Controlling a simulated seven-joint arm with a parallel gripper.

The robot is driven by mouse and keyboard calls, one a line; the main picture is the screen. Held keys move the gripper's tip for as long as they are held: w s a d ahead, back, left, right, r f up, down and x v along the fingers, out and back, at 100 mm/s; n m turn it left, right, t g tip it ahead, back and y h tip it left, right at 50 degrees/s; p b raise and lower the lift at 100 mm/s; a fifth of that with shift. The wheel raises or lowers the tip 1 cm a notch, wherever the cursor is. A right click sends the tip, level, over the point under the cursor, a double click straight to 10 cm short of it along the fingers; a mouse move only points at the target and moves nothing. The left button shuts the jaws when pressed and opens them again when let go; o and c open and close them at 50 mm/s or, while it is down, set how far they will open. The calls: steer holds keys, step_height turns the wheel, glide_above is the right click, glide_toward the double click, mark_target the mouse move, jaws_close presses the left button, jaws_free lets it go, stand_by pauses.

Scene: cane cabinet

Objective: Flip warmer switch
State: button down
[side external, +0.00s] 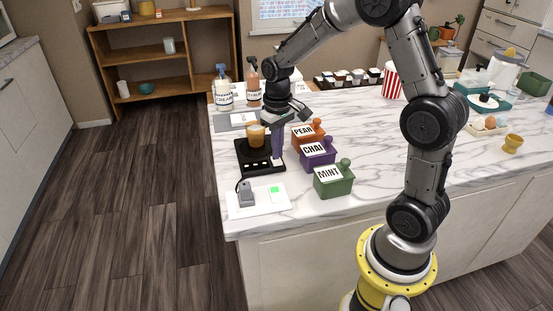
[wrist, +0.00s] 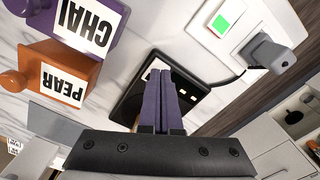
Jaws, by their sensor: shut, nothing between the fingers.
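The black warmer (side external: 246,165) lies flat on the marble counter with an amber cup (side external: 256,137) on it. In the wrist view the warmer (wrist: 140,95) is partly hidden behind my fingers; small white marks show on its panel. A white plate (side external: 245,207) in front of it carries a grey plug (side external: 245,193) and a green-lit square (side external: 274,192). These also show in the wrist view as the plug (wrist: 268,55) and the green square (wrist: 221,24). My gripper (side external: 278,158) points down, its purple fingers shut and empty, over the warmer's right side. I cannot tell whether the fingertips touch it.
Orange PEAR (side external: 308,133), purple CHAI (side external: 318,152) and green MINT (side external: 333,180) boxes stand close to the right of my gripper. Two pump bottles (side external: 223,95) stand behind the warmer. The counter's left edge is near the warmer; bare marble lies right of the boxes.

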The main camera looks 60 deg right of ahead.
mark_target(277, 162)
steer(key=shift+f, duration=0.95)
stand_by(0.6)
steer(key=shift+r, duration=3.55)
